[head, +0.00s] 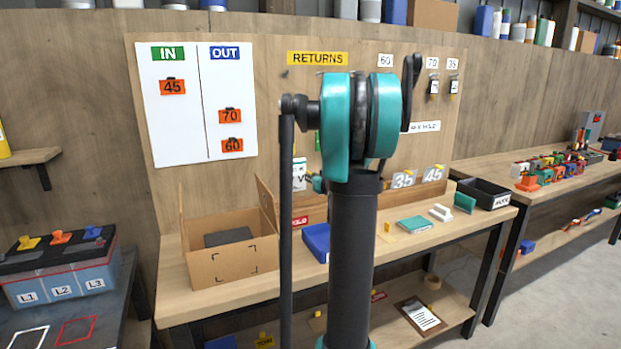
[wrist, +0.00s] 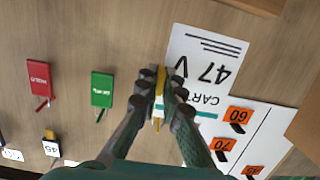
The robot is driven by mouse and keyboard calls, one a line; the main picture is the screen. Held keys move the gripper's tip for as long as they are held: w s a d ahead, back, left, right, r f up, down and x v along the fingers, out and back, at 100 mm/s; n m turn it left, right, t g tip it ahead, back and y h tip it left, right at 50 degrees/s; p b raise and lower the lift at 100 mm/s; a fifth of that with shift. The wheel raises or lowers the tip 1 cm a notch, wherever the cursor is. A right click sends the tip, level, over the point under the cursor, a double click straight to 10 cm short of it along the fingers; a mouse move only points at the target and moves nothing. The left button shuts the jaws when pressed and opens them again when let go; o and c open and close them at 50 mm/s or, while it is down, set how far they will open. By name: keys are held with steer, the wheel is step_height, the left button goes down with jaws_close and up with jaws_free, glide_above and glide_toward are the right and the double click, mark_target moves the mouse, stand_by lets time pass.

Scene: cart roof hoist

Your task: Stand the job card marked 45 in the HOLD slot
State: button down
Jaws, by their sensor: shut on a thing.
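My gripper (wrist: 159,88) is shut on a thin yellow-edged thing (wrist: 161,74) in the wrist view. No number shows on it, so I cannot tell if it is the job card. In the head view my gripper (head: 316,184) is mostly hidden behind my arm. A grey plate marked 45 (head: 433,175) stands in a wooden rack (head: 428,190) at the right of the bench, beside a plate marked 35 (head: 403,180). An orange tag marked 45 (head: 172,87) hangs under IN on the white board. A small red sign (head: 300,220) is partly hidden; its word is unclear.
The bench holds an open cardboard box (head: 228,262), a blue bin (head: 316,242), a teal book (head: 413,224) and a black tray (head: 484,194).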

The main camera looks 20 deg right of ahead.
steer(key=shift+f, duration=2.85)
steer(key=shift+f, duration=0.25)
steer(key=shift+f, duration=0.35)
steer(key=shift+f, duration=0.95)
steer(key=c, duration=1.6)
jaws_free()
steer(key=shift+o, duration=0.2)
steer(key=o, duration=0.4)
steer(key=shift+o, duration=0.2)
